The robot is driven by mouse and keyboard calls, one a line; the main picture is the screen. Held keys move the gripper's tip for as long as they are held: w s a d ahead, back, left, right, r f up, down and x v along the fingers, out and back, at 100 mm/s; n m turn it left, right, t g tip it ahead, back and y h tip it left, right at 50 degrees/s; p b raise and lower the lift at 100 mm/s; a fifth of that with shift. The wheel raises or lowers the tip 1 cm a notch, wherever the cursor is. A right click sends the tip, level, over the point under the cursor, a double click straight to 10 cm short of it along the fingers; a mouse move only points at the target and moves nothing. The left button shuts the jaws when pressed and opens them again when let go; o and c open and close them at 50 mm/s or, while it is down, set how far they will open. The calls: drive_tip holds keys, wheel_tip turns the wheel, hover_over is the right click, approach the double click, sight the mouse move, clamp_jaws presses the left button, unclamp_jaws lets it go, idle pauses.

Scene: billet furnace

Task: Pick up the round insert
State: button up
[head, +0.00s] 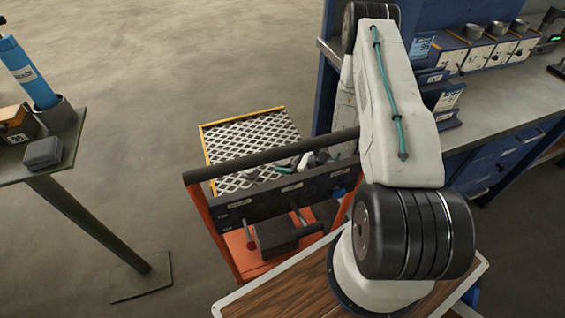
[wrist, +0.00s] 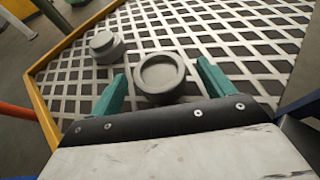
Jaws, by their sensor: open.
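In the wrist view, a grey round insert (wrist: 160,73) with a shallow recessed top sits on the white lattice surface. My gripper (wrist: 161,70) is open, with one teal finger on each side of this piece. I cannot tell whether the fingers touch it. A second grey round piece (wrist: 106,47), stepped with a smaller top, stands on the lattice to the left. Which of the two is the named insert is not marked. In the head view, my gripper (head: 302,162) shows small and partly hidden behind the cart's dark bar.
The lattice tray (head: 240,150) has a yellow rim and lies beyond an orange cart (head: 237,243) with a dark handlebar. A blue workbench (head: 500,110) with several boxes stands right. A small stand (head: 70,160) with a blue cylinder (head: 30,75) is left. Floor between is clear.

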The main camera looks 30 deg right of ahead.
drive_tip(key=shift+w+a, duration=0.1)
drive_tip(key=c, duration=1.5)
drive_tip(key=shift+c, duration=0.3)
drive_tip(key=shift+r, duration=0.1)
